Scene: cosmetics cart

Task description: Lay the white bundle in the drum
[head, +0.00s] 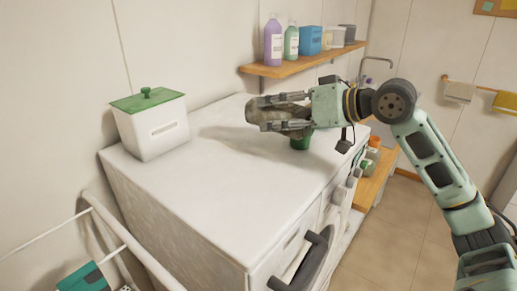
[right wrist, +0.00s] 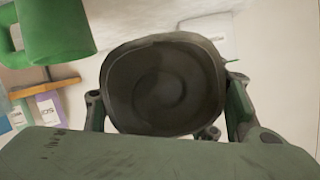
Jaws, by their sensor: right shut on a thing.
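My right gripper (head: 283,113) comes in from the right above the white machine (head: 215,190). The drum's inside is hidden. My left gripper is not in view.
A green cup (head: 301,141) stands on the machine just below the gripper; its handle shows in the wrist view (right wrist: 55,30). A white box with green lid (head: 150,125) stands at the left. A shelf (head: 300,63) holds several bottles and containers. The machine top's middle is clear.

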